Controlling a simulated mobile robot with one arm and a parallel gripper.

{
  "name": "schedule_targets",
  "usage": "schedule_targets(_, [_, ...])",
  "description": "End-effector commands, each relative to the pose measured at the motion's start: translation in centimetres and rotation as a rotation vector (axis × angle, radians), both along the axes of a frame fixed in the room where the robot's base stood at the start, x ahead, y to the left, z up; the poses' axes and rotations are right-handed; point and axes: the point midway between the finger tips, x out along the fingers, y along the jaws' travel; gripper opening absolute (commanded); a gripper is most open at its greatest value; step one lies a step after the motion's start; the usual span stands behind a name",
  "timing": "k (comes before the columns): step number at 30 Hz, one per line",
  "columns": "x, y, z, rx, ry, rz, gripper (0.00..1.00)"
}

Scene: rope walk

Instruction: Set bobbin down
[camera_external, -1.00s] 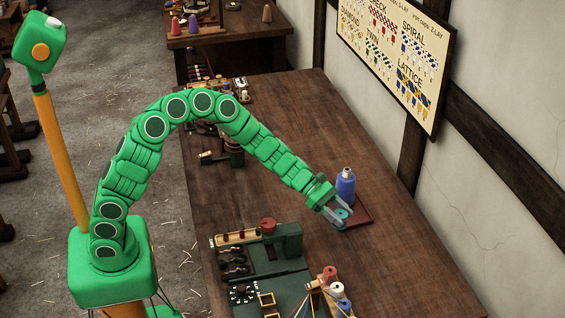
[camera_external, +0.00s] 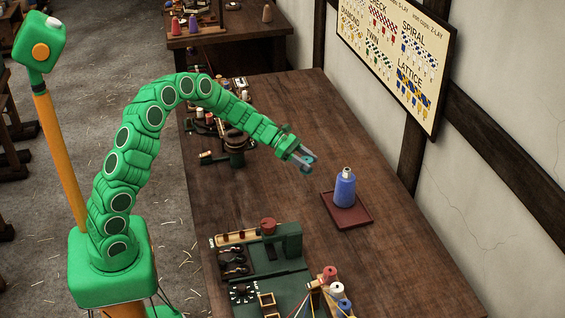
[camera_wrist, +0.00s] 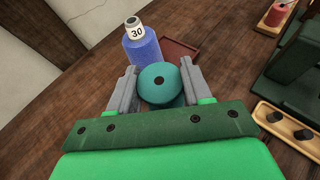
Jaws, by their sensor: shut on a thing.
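A teal bobbin (camera_wrist: 159,84) with a dark centre hole is between the two grey fingers of my gripper (camera_wrist: 158,72) in the wrist view. My gripper is shut on it. In the external view my gripper (camera_external: 303,158) is over the wooden table, up and left of a dark red tray (camera_external: 360,217). The held bobbin is small and hard to make out there. A blue thread cone (camera_external: 345,188) stands upright on the tray, apart from my gripper. In the wrist view the cone (camera_wrist: 142,48) bears the label 30, with the tray (camera_wrist: 180,50) to its right.
A green machine (camera_external: 285,242) with a red knob is on the table at the lower middle, with red, white and blue spools (camera_external: 331,275) in front. A dark stand (camera_external: 234,150) is left of my gripper. The table top (camera_external: 400,250) right of the tray is clear.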

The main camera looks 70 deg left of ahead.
Motion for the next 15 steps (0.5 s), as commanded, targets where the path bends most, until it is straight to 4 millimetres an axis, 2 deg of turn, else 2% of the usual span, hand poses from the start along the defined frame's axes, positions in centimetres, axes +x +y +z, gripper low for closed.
schedule_targets(1, [-0.4,1.5,-0.1,0.002,0.000,0.011,0.20])
schedule_targets(6, [-1.4,4.6,-0.2,0.001,0.000,0.028,0.20])
schedule_targets(11, [-1.9,5.9,-0.2,0.001,-0.002,0.033,0.20])
schedule_targets(15, [-1.4,6.4,-0.6,0.002,-0.001,0.034,0.20])
